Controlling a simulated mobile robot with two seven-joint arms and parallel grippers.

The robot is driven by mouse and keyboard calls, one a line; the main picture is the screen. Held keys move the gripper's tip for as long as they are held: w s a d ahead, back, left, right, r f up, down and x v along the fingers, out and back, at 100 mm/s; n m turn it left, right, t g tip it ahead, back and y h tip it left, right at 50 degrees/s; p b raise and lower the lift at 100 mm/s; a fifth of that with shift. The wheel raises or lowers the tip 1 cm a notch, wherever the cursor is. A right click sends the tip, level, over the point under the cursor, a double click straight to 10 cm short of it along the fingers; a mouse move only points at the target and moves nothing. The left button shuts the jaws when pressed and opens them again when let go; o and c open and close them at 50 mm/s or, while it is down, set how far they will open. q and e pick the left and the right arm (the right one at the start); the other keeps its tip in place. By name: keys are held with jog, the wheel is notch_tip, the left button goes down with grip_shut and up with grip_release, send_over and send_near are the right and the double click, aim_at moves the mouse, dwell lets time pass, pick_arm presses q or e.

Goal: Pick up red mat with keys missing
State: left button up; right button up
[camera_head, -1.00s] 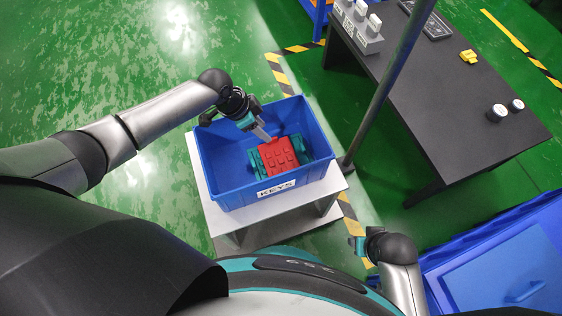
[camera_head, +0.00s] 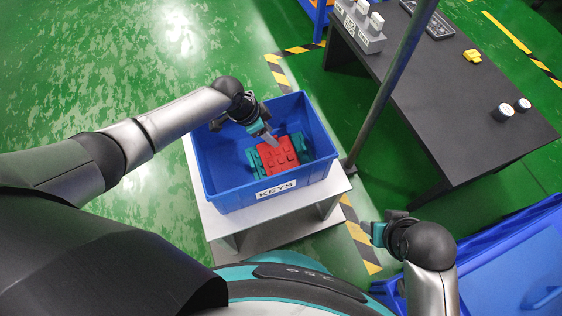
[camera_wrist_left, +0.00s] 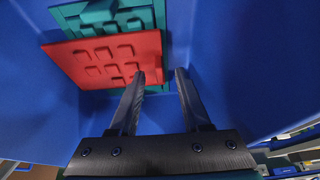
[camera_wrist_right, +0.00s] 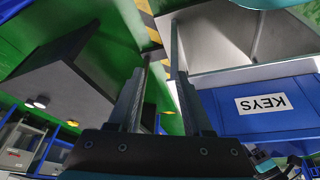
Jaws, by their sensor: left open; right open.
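The red mat (camera_head: 279,157) lies on top of teal mats (camera_head: 253,158) inside the blue bin (camera_head: 226,201) labelled KEYS. Raised keys show on its face. In the left wrist view the red mat (camera_wrist_left: 92,62) is ahead and left, with a teal mat (camera_wrist_left: 112,18) beyond it. My left gripper (camera_head: 272,138) is open inside the bin at the mat's upper edge. In the left wrist view its fingertips (camera_wrist_left: 160,78) are beside the mat's right edge, with nothing between them; contact cannot be told. My right gripper (camera_head: 378,230) is open and empty, outside the bin.
The bin stands on a white table (camera_head: 330,190). A grey pole (camera_head: 390,85) rises just right of it. A black table (camera_head: 470,110) holds a grey button box, a yellow object (camera_head: 472,56) and two round white-topped items. A blue container (camera_head: 510,260) is at lower right.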

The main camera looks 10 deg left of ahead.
pick_arm(q)
jog(key=shift+f, duration=0.2)
jog(key=shift+c, duration=0.2)
grip_shut()
dwell(1.2)
